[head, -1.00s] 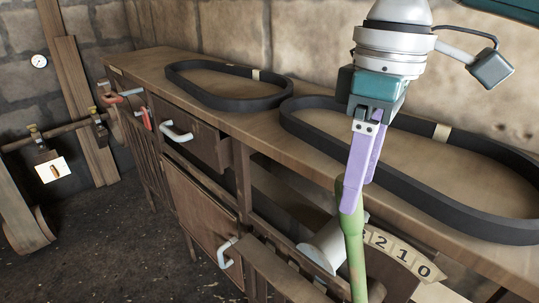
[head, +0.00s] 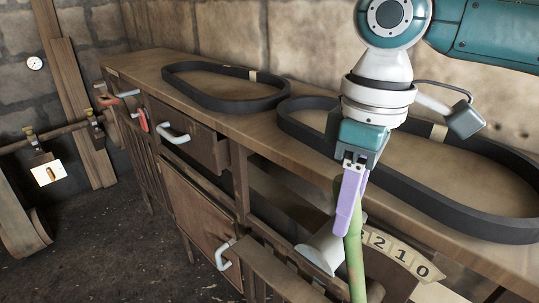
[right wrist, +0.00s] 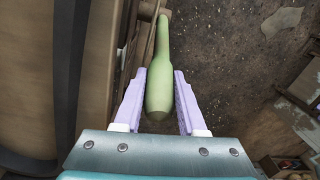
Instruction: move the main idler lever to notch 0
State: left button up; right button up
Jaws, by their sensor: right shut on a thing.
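The main idler lever (head: 354,262) is a long green handle standing roughly upright at the front of the bench. My right gripper (head: 345,230) has its lilac fingers at the lever's upper part. In the right wrist view, the fingers (right wrist: 160,76) lie on both sides of the green lever (right wrist: 163,45), whose thick end points toward the palm. The gripper is shut on the lever. A pale notch plate (head: 390,246) with 2, 1 and 0 readable lies right of the lever. The lever's lower end is out of the head view. My left gripper is not in view.
Two black belts lie on the bench top, one at left (head: 215,92) and one at right (head: 470,218). Drawers with pale handles (head: 173,133) line the bench front.

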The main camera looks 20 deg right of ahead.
grip_shut()
dwell(0.8)
